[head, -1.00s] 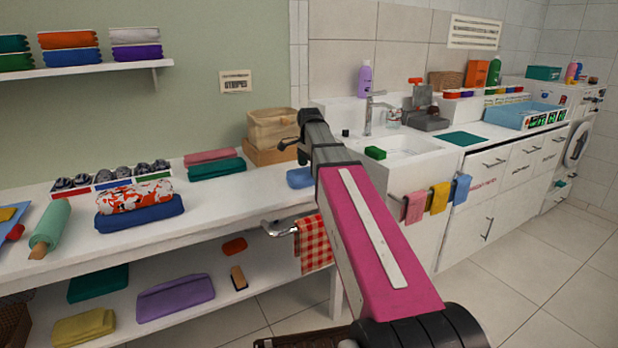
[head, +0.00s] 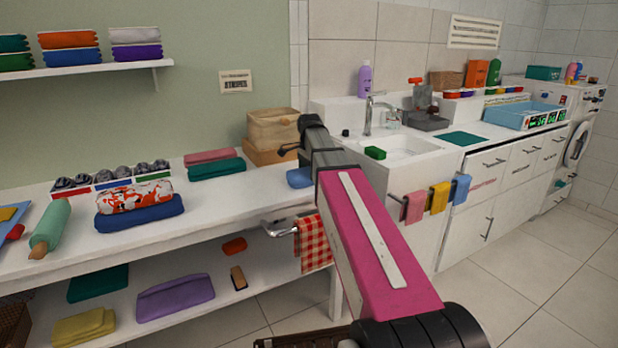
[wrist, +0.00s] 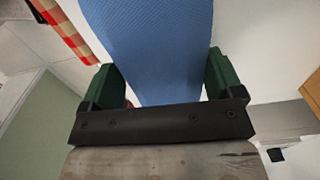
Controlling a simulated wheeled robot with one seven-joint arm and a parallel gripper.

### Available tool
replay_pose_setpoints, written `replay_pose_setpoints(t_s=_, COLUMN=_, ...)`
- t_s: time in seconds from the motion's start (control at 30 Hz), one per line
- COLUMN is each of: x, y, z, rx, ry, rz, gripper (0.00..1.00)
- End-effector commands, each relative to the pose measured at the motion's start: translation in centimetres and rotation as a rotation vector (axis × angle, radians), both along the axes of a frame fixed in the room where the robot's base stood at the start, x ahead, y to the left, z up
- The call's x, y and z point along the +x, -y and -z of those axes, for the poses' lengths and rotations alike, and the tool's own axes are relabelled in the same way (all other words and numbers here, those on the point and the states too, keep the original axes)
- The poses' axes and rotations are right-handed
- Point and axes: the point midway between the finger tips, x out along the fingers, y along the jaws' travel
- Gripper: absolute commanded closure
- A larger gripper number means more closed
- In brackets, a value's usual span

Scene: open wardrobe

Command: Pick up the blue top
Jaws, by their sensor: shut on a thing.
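The blue top (wrist: 152,45) fills the middle of the wrist view as a ribbed blue cloth. My gripper (wrist: 160,66) has its two green fingers shut on it, one on each side. In the head view a small blue patch of the top (head: 299,178) shows beside my arm, at the right end of the white table (head: 240,196). My arm hides the rest of it and my fingers there. Whether the top touches the table cannot be told.
A basket (head: 273,128) stands behind my arm. A red checked cloth (head: 314,243) hangs at the table's right end. Folded teal cloth (head: 216,168) and a floral bundle on dark blue cloth (head: 140,217) lie to the left. A sink (head: 402,150) is to the right.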

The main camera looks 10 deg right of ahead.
Motion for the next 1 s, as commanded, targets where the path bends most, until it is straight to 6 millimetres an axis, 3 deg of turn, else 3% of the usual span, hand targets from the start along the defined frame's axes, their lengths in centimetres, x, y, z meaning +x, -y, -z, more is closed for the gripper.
replay_pose_setpoints(t_s=0.13, x=0.0, y=0.0, z=0.0, rx=0.0, ry=0.0, rz=0.0, gripper=0.24)
replay_pose_setpoints(t_s=0.17, x=0.0, y=0.0, z=0.0, rx=0.0, ry=0.0, rz=0.0, gripper=0.27)
replay_pose_setpoints(t_s=0.43, x=0.0, y=0.0, z=-0.4, rx=0.0, ry=0.001, rz=0.0, gripper=0.27)
replay_pose_setpoints(t_s=1.0, x=0.1, y=0.0, z=-4.2, rx=0.0, ry=0.001, rz=0.0, gripper=0.27)
